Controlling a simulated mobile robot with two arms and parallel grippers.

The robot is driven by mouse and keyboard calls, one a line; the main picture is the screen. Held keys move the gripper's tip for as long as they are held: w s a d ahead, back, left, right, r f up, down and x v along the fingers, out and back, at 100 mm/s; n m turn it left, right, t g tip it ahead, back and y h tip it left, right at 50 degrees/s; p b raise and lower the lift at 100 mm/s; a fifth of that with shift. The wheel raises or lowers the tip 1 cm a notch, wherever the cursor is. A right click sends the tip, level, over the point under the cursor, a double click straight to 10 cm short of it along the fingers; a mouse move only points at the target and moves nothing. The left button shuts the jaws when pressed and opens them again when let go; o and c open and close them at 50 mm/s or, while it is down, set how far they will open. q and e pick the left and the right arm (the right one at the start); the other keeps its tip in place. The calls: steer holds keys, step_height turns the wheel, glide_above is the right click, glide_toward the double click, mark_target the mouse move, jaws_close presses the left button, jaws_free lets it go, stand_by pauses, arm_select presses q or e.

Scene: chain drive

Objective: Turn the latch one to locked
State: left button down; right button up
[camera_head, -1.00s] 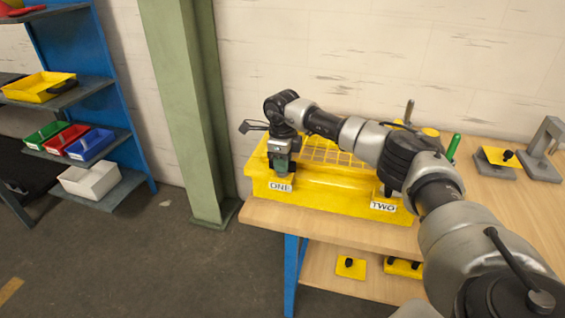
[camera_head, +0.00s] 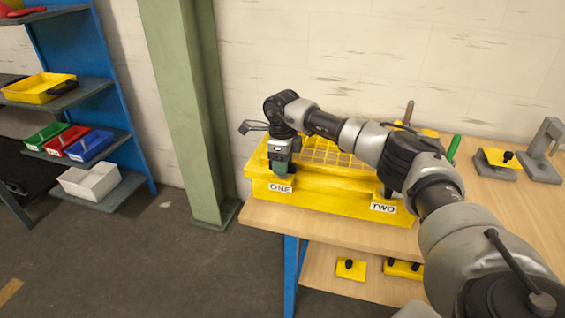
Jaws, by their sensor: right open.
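The yellow chain drive housing (camera_head: 330,200) with a mesh guard on top sits at the left end of the wooden table. Its front carries a label ONE (camera_head: 281,188) at the left and a label TWO (camera_head: 383,208) at the right. My right gripper (camera_head: 281,170) points down just above the ONE label, at the place of latch one. The gripper hides latch one, so its position cannot be seen. The gripper is open. Near the TWO label, my arm partly covers a dark latch part (camera_head: 386,193). My left gripper is not in view.
On the table to the right stand a green-handled tool (camera_head: 453,148), a yellow plate on a grey block (camera_head: 497,158) and a grey stand (camera_head: 545,150). Yellow parts (camera_head: 351,268) lie on the lower shelf. A green pillar (camera_head: 190,110) and blue shelf rack (camera_head: 85,90) are left.

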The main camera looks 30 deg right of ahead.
step_height(320, 180, up, 11)
steer(key=b, duration=0.1)
steer(key=shift+f, duration=0.15)
steer(key=shift+f, duration=0.1)
stand_by(0.4)
